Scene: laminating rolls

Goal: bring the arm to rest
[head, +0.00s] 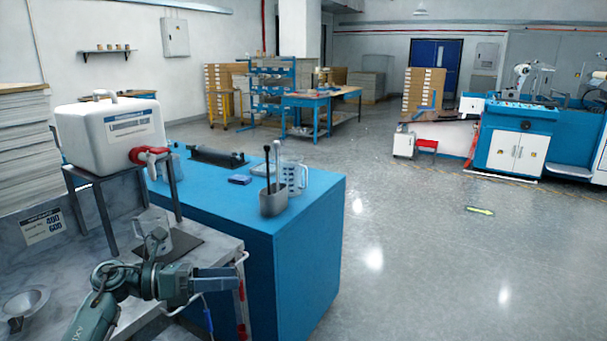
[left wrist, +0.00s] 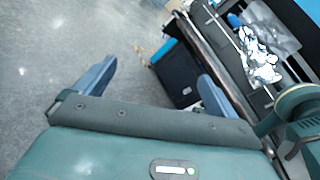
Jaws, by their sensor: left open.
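My left arm (head: 100,310) comes in from the lower left of the head view, bent over the near end of the grey marbled counter. Its left gripper (head: 236,279) points to the right, in front of the blue cabinet. In the left wrist view the two blue-grey fingers of the left gripper (left wrist: 160,82) are spread apart, with nothing held between them. Beyond them show floor and a dark box (left wrist: 177,76). My right gripper is in neither view.
A white canister (head: 110,138) with a red tap stands on a dark stand, with a clear jug (head: 155,232) below. A grey cup (head: 272,202) with stirrers and a measuring jug (head: 293,178) stand on the blue cabinet (head: 305,270). A funnel (head: 25,303) lies lower left. Floor at right is clear.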

